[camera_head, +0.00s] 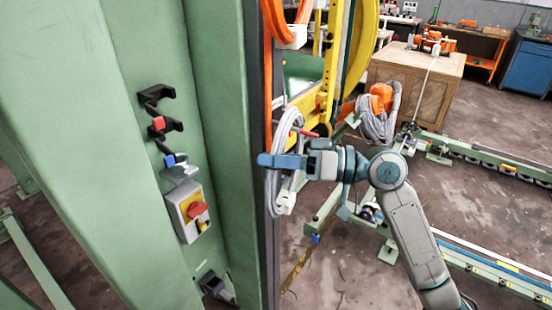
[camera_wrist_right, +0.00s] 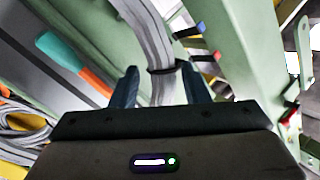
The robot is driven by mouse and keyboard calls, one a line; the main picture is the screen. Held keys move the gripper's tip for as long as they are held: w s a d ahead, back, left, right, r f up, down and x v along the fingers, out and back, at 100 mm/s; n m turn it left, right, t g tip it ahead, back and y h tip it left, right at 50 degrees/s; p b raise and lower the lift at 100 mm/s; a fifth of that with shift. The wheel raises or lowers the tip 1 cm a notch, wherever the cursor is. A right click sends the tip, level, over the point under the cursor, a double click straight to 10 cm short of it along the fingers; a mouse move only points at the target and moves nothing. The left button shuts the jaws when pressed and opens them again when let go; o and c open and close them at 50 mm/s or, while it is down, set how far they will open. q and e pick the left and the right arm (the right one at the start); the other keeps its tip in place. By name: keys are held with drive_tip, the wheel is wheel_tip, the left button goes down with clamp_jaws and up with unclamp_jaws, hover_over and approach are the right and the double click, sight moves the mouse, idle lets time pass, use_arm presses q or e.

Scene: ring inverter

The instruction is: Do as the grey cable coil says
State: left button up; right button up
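A grey cable coil (camera_head: 271,190) hangs in a long loop beside the green post, with a white piece (camera_head: 287,203) at its lower end; I can read no writing on it. My right gripper (camera_head: 275,161) is at the coil's middle. In the right wrist view, the grey strands (camera_wrist_right: 158,45) with a dark tie pass between the two fingers (camera_wrist_right: 160,88). A narrow gap shows beside the left finger, so the gripper looks open around the coil. A red-tipped peg (camera_head: 300,130) is just above the gripper. My left gripper is out of view.
The green post (camera_head: 120,200) carries black hooks (camera_head: 155,95), one red-tipped (camera_head: 158,123), one blue-tipped (camera_head: 169,160), above a switch box (camera_head: 188,212). An orange coil (camera_head: 273,20) hangs above. Another grey cable bundle (camera_head: 378,125) is behind my right arm.

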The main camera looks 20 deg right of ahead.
drive_tip(key=shift+o, duration=0.8)
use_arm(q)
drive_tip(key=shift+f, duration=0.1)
use_arm(e)
drive_tip(key=shift+f, duration=0.15)
drive_tip(key=shift+s+d, duration=0.1)
drive_tip(key=shift+d, duration=0.15)
use_arm(q)
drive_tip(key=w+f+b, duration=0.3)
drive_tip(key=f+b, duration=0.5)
drive_tip(key=b, duration=0.1)
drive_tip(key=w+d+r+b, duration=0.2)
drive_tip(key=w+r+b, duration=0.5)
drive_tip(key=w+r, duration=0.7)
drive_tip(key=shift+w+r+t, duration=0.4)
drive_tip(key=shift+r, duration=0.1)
use_arm(e)
drive_tip(key=v, duration=1)
drive_tip(key=shift+r, duration=0.2)
